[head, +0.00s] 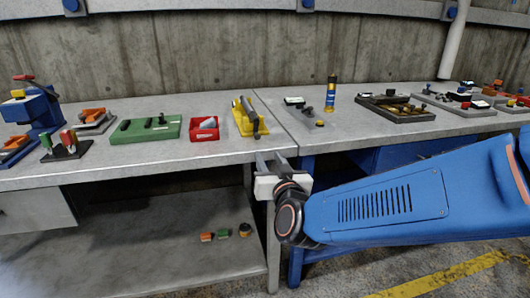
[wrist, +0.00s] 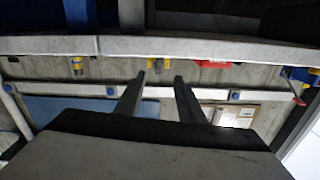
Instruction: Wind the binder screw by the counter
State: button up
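The grey counter (head: 180,160) runs across the head view with several small devices on top. I cannot tell for sure which is the binder screw; a yellow device with a dark bar (head: 249,117) stands near the seam, beyond my gripper. My gripper (head: 271,161) is at the counter's front edge, apart from these devices. In the wrist view my gripper (wrist: 159,80) has its two fingers apart with nothing between them. The wrist view looks inverted, with the counter edge (wrist: 45,45) across its top.
A red bin (head: 204,129) and a green tray (head: 146,129) stand left of the yellow device. A blue-and-yellow cylinder (head: 331,93) stands to its right, with a dark tray (head: 395,108) further right. Small items lie on the lower shelf (head: 150,265).

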jog(key=shift+v, duration=1.1)
jog(key=shift+d, duration=0.1)
dwell(0.5)
